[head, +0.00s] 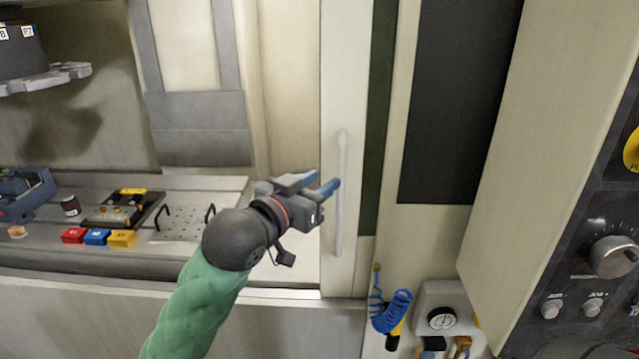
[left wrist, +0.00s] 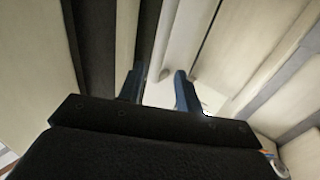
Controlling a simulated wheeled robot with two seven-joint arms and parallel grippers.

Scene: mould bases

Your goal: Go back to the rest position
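My left gripper (head: 325,186) is in front of the machine's sliding door, close to the white vertical door handle (head: 341,215). Its two blue fingers show apart with nothing between them in the left wrist view (left wrist: 160,88). The handle also shows in the left wrist view (left wrist: 167,50), beyond the fingertips. I cannot tell from the head view whether a finger touches the handle. My right gripper is not in view.
On the left, inside the machine, are a perforated plate (head: 185,220), red (head: 73,235), blue (head: 97,236) and yellow (head: 122,238) blocks, and a blue vise (head: 25,192). A control panel (head: 590,260) stands at the right.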

